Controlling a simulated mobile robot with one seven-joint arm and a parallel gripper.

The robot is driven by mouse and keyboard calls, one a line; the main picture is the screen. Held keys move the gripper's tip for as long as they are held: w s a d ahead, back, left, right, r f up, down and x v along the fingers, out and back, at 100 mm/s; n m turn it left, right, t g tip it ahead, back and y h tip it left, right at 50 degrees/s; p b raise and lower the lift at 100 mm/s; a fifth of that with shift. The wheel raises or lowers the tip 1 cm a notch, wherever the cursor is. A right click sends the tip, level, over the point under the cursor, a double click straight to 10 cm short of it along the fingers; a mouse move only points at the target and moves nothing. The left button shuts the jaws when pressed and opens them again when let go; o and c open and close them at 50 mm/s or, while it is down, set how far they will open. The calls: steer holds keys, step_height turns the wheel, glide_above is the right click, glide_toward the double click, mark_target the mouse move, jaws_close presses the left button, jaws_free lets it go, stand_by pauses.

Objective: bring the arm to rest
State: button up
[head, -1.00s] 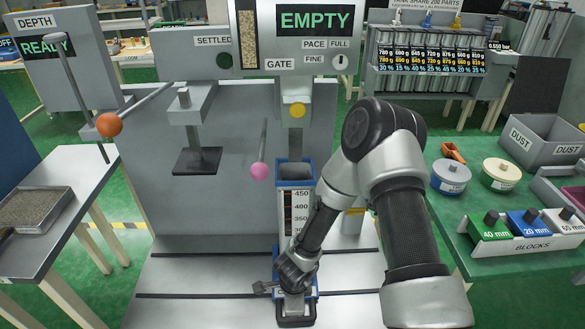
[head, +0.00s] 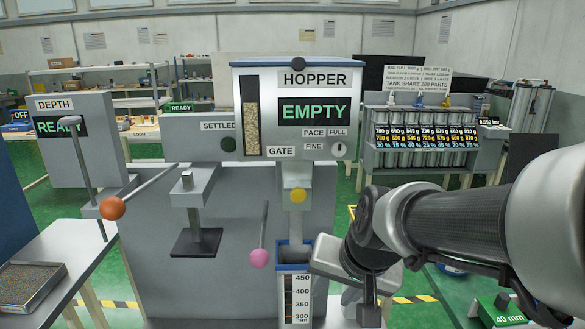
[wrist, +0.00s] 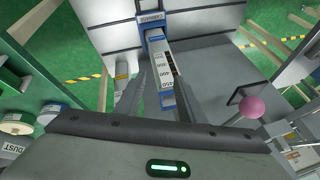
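My gripper (head: 370,308) is raised just right of the clear column (head: 295,296) in the head view, with its fingers pointing down. In the wrist view, the two fingers of my gripper (wrist: 161,66) are spread apart with nothing held between them. The column (wrist: 163,68) shows beyond that gap, standing at a blue base marked CARRIAGE (wrist: 157,46). The column stands under the hopper's yellow-knobbed outlet (head: 297,196). My arm stretches in from the right and hides part of the bench there.
The hopper (head: 310,80) reads EMPTY. A pink-ended lever (head: 259,258) hangs left of the column, and an orange-ended lever (head: 112,208) is further left. A tray of grains (head: 30,285) sits on the left table. A 40 mm block (head: 502,312) shows at lower right.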

steer(key=s+d+r+n+h, duration=0.25)
steer(key=s+d+r, duration=0.45)
steer(key=s, duration=0.4)
step_height(320, 180, up, 19)
steer(key=p, duration=2)
steer(key=shift+a+y, duration=0.15)
steer(key=shift+y, duration=0.2)
steer(key=shift+w+f, duration=0.1)
steer(key=shift+f, duration=0.05)
steer(key=shift+a, duration=0.1)
